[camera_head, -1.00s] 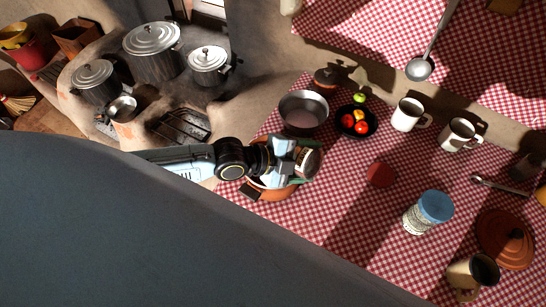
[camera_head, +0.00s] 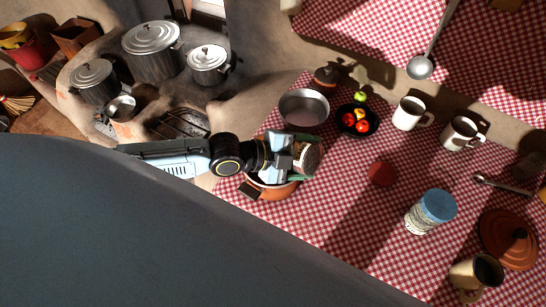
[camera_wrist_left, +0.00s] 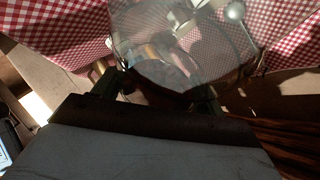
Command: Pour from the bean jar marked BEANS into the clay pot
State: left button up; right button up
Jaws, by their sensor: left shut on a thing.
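My left gripper (camera_head: 292,156) is shut on the bean jar (camera_head: 307,158), a clear glass jar with a pale label. The word on the label is too small to read. The gripper holds the jar over the orange-brown clay pot (camera_head: 272,192), partly covering the pot's mouth. The jar looks tilted. In the left wrist view, the jar's clear glass (camera_wrist_left: 180,45) fills the top middle, with something dark and brownish at its near end. I cannot tell how many beans are in the jar or pot. My right gripper is not in view.
A metal bowl (camera_head: 304,108) and a black plate (camera_head: 357,119) of small fruits or vegetables stand behind the pot. A red disc (camera_head: 381,173), a blue-lidded jar (camera_head: 430,212) and a clay lid (camera_head: 508,239) lie to the right. Mugs (camera_head: 409,113) stand farther back.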

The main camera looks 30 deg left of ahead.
pick_arm(q)
jog(key=shift+w+a+r+n+h+b, duration=0.15)
jog(key=shift+a+r+n+h+b, duration=0.45)
jog(key=shift+b, duration=1.75)
dwell(0.3)
